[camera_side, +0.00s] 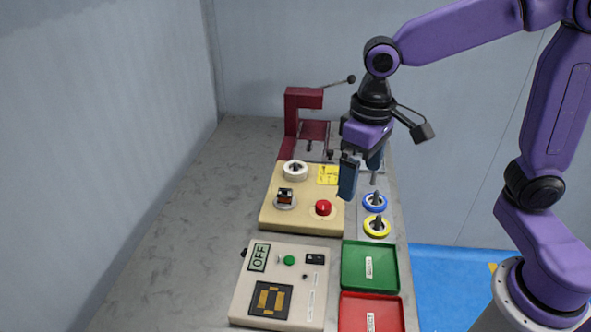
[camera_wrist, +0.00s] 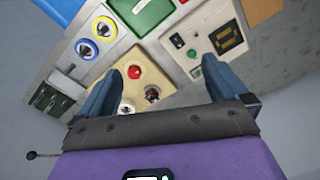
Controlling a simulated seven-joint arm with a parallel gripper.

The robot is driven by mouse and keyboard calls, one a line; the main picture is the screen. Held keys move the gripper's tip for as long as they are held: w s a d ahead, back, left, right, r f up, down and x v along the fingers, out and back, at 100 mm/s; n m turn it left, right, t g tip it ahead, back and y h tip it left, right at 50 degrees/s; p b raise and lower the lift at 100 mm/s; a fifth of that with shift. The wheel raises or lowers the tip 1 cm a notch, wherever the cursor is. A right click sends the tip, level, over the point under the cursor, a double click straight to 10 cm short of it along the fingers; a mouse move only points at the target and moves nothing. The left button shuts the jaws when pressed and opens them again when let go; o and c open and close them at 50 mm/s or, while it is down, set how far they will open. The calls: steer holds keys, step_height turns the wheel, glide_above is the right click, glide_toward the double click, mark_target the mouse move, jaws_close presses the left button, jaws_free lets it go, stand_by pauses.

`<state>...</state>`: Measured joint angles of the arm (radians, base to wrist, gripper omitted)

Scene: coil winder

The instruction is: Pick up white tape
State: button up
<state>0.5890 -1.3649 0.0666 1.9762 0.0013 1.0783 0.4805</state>
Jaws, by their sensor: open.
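The white tape (camera_side: 294,171) is a ring lying around a dark hub on the far left of the beige box. It also shows in the wrist view (camera_wrist: 127,108), close to the left finger and partly hidden by my gripper body. My gripper (camera_side: 360,183) is open and empty, with its fingers pointing down. In the side view it hangs above the right edge of the beige box, to the right of the white tape and apart from it. In the wrist view the fingers (camera_wrist: 163,68) stand wide apart.
The beige box (camera_side: 290,216) carries a red button (camera_side: 323,207) and a dark winding part (camera_side: 285,196). Blue tape (camera_side: 374,202) and yellow tape (camera_side: 377,227) sit on pegs at right. A red press (camera_side: 303,99) stands behind. Green (camera_side: 370,280) and red trays lie in front.

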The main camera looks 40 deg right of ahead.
steer(key=w+a+m, duration=0.2)
steer(key=w+m, duration=0.3)
steer(key=w, duration=0.5)
steer(key=m, duration=1.5)
glide_above(295, 163)
step_height(295, 163, down, 4)
step_height(295, 163, down, 17)
steer(key=shift+s+r, duration=0.1)
steer(key=c, duration=1.1)
